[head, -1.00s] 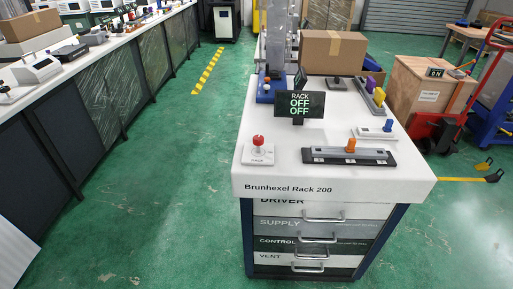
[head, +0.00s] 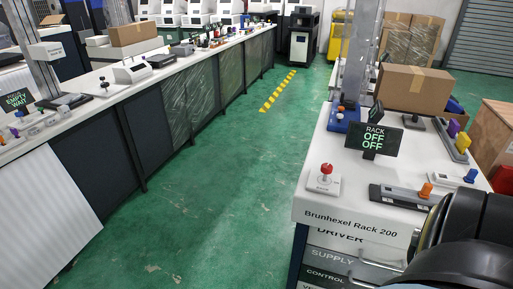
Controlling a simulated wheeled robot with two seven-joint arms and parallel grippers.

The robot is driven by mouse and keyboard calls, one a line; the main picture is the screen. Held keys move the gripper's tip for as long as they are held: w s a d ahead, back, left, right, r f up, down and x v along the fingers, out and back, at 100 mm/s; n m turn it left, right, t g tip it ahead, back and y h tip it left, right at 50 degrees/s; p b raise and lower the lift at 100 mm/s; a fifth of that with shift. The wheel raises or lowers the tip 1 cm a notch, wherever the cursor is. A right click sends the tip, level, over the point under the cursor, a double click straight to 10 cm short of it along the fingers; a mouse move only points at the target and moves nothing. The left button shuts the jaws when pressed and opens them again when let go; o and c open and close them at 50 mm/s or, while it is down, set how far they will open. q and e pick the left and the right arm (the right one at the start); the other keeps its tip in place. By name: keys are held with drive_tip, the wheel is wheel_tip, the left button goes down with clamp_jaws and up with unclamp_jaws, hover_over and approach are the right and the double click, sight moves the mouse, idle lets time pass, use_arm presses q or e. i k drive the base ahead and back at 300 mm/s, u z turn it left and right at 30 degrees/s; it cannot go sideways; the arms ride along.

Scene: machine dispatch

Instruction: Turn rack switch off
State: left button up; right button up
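The rack bench (head: 325,209), labelled "Brunhexel Rack 200", stands at the right in the head view. On its white top, a small black display (head: 373,140) reads "RACK OFF OFF". A red-knobbed switch (head: 326,170) on a white base sits at the front left corner. To its right is a dark slider strip (head: 395,197) with an orange knob (head: 425,190). A dark part of my arm covers the bench's front right corner. Neither gripper's fingers show.
A blue-handled switch (head: 470,176), purple and yellow knobs (head: 461,142) and a cardboard box (head: 415,88) are on the bench too. A long counter (head: 178,80) with machines runs along the left. Green floor (head: 225,190) lies clear between them.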

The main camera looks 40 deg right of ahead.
sight(326, 168)
drive_tip(key=u, duration=0.35)
drive_tip(key=i, duration=1.3)
drive_tip(key=z, duration=2.55)
